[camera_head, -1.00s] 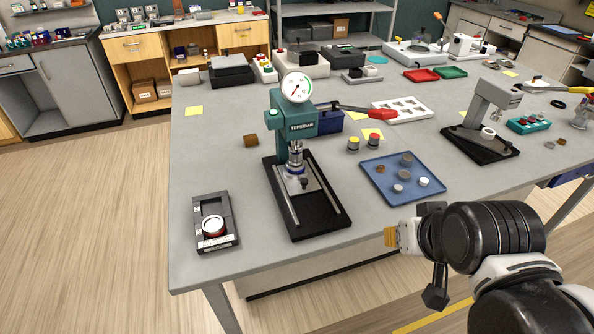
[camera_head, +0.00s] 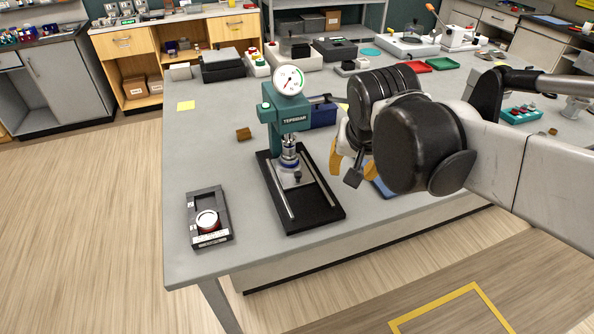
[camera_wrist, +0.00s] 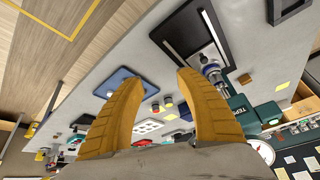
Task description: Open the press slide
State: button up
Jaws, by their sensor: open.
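The teal press (camera_head: 290,119) with a round gauge stands on a black base (camera_head: 316,206) with two light rails running toward the table's front. The grey slide (camera_head: 290,181), with a small dark knob, sits at the rear of the rails beneath the ram. My gripper (camera_head: 350,165) is just right of the press, apart from it, its yellow fingers partly hidden by my wrist. In the wrist view my gripper (camera_wrist: 161,76) is open with nothing between its fingers. The press base (camera_wrist: 188,27) lies beyond the right finger. The press's red lever handle is hidden behind my arm.
A dark fixture (camera_head: 208,214) with a round red-and-white part stands left of the press. The blue tray (camera_wrist: 112,79) is mostly hidden by my arm in the head view. A small brown block (camera_head: 243,134) lies behind left. The table's left side is largely clear.

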jog(key=w+a+f+m, duration=0.1)
jog(key=w+a+f, duration=0.1)
jog(key=w+a, duration=0.4)
jog(key=m+g+h, duration=0.1)
jog(key=m, duration=0.1)
send_near(298, 173)
jog(key=b+x, duration=0.4)
jog(key=x, duration=0.5)
jog(key=shift+f, duration=0.2)
grip_shut()
